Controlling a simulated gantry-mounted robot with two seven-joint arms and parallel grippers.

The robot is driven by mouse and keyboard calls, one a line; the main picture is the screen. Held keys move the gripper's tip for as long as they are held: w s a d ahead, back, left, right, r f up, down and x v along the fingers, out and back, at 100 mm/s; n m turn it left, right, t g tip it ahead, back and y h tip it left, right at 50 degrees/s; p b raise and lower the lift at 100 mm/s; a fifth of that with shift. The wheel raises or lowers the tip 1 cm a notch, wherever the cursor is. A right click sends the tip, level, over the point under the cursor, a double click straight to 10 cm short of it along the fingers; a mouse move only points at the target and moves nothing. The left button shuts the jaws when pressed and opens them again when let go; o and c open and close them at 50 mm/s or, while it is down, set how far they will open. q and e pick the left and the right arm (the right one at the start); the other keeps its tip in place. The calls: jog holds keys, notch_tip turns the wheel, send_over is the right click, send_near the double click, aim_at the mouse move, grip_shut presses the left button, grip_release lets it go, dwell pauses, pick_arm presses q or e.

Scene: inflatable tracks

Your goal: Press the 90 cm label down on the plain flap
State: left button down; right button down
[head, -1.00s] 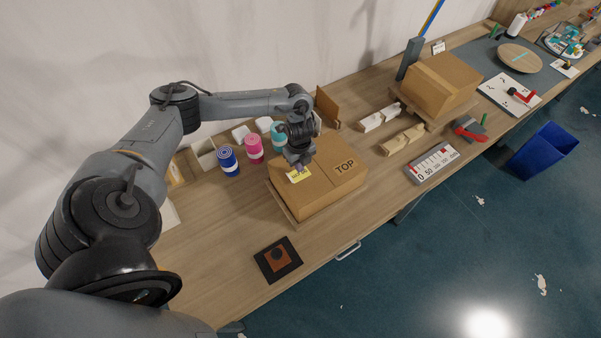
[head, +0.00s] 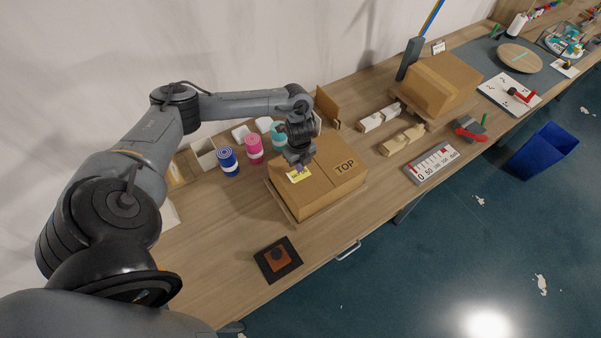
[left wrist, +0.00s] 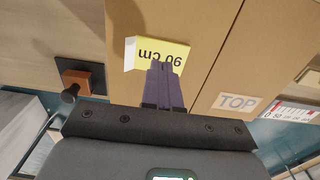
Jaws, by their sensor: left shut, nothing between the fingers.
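The yellow 90 cm label (head: 299,175) lies on the plain flap (head: 287,189) of the near cardboard box (head: 325,197), on the left part of its top. In the left wrist view the label (left wrist: 158,54) shows its "90 cm" print upside down, and its left edge looks pale and slightly raised. The other flap bears the word TOP (left wrist: 237,103). My left gripper (left wrist: 164,68) is shut and empty, its purple fingertips over the label's lower edge. They seem to touch it, though the exact contact is hard to tell. My right gripper is out of view.
Rolled blue (head: 228,161), pink (head: 254,150) and teal (head: 278,134) mats stand behind the box. A dark square plate with a knob (head: 278,260) lies in front. Another carton (head: 440,83) and wooden blocks (head: 402,139) stand to the right. The front-left tabletop is mostly clear.

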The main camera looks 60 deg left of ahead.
pick_arm(q)
jog(key=shift+f+b, duration=0.85)
jog(key=shift+f, duration=0.55)
dwell(0.4)
dwell(0.8)
jog(key=shift+r, duration=0.15)
jog(key=shift+r+p, duration=1.45)
jog(key=shift+p, duration=0.15)
jog(key=shift+r+p, duration=1.9)
jog(key=shift+r, duration=0.05)
